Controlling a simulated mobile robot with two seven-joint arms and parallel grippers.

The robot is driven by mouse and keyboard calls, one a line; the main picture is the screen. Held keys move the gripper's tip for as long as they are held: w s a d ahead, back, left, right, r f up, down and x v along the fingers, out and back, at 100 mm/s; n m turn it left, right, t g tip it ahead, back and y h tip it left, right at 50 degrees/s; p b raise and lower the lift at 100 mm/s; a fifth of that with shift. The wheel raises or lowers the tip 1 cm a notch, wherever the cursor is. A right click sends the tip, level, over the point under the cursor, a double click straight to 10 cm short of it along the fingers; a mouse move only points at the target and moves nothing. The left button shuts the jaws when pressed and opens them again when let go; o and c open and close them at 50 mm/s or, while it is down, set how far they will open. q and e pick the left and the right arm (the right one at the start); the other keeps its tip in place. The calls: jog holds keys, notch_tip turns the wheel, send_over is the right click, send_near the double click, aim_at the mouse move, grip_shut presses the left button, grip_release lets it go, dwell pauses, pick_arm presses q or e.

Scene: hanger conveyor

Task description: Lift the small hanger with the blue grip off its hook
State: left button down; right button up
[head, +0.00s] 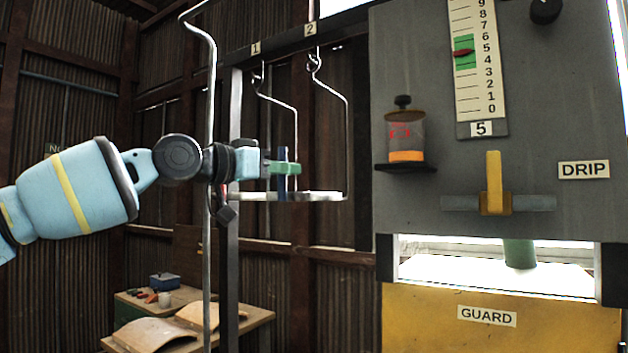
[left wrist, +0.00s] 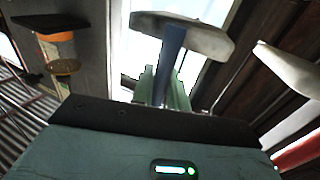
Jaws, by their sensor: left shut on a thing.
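The small hanger (head: 297,130) has a thin bent wire whose top is at the hook under label 1. Its upright blue grip (head: 283,182) stands above a pale flat plate. My left gripper (head: 284,168) comes in from the left with its green fingers shut on the blue grip. In the left wrist view the blue grip (left wrist: 172,58) rises between the green fingers to the pale plate (left wrist: 188,36). Whether the wire top still bears on the hook is too small to tell. My right gripper is not in view.
A grey panel (head: 440,100) with a drip bottle (head: 406,135) and yellow guard (head: 450,310) is at right.

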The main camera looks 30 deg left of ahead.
pick_arm(q)
jog(key=shift+r+p, duration=0.3)
jog(key=shift+r, duration=0.6)
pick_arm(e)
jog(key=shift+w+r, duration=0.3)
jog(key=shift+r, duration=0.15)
pick_arm(q)
jog(key=shift+s, duration=0.25)
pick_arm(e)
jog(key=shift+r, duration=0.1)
